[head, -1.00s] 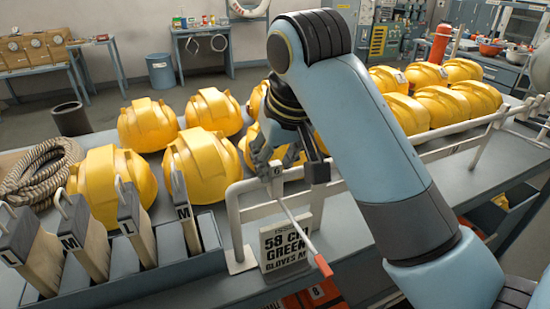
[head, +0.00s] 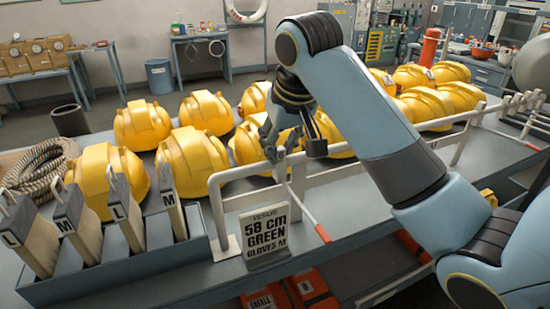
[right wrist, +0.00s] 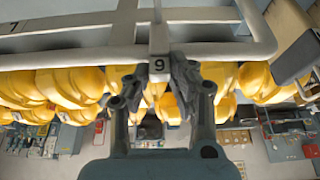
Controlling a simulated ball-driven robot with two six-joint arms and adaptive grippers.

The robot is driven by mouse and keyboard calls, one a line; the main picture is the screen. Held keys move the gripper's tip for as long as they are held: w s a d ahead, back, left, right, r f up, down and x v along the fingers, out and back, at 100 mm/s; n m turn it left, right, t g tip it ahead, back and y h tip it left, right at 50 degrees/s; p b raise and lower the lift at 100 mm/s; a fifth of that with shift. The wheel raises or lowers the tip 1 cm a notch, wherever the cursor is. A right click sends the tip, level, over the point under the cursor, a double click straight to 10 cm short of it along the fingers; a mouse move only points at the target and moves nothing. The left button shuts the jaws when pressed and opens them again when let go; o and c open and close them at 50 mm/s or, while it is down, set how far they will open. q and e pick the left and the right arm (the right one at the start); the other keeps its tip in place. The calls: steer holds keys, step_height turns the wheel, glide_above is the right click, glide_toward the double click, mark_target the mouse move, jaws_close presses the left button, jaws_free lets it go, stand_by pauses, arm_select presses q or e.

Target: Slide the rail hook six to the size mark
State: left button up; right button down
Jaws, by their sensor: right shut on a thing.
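My right gripper (head: 280,150) is at the white rail (head: 355,168) on the bench, its fingers closed around the tag of the rail hook six (head: 296,156). The hook's thin rod slants down in front of the rail to a red tip (head: 323,234). In the right wrist view, the tag (right wrist: 159,65) sits between the fingertips against the rail (right wrist: 75,55); its figure reads like a 9 there. A size placard (head: 266,230) reading 58 cm, green, gloves M stands left of the hook, below the rail. I cannot make out a size mark on the rail. My left gripper is out of view.
Several yellow helmets (head: 195,158) stand behind the rail. At the left front is a grey rack (head: 150,262) of boards lettered L and M. More hooks (head: 522,105) hang at the rail's far right. Orange pouches (head: 312,290) lie below. The rail right of my gripper is clear.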

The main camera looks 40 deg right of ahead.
steer(key=shift+a, duration=0.1)
steer(key=c, duration=1.3)
jaws_free()
steer(key=shift+a, duration=0.1)
steer(key=shift+o, duration=0.7)
steer(key=shift+r, duration=0.1)
steer(key=shift+s+r, duration=0.15)
steer(key=shift+r, duration=0.2)
steer(key=shift+s+a+r, duration=0.15)
steer(key=shift+s+r, duration=0.75)
steer(key=shift+r, duration=0.05)
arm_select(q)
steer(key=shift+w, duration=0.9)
arm_select(e)
steer(key=s+a, duration=0.1)
steer(key=s, duration=0.6)
steer(key=s+a, duration=0.1)
steer(key=s, duration=0.2)
steer(key=shift+s+a, duration=0.35)
steer(key=shift+s, duration=0.05)
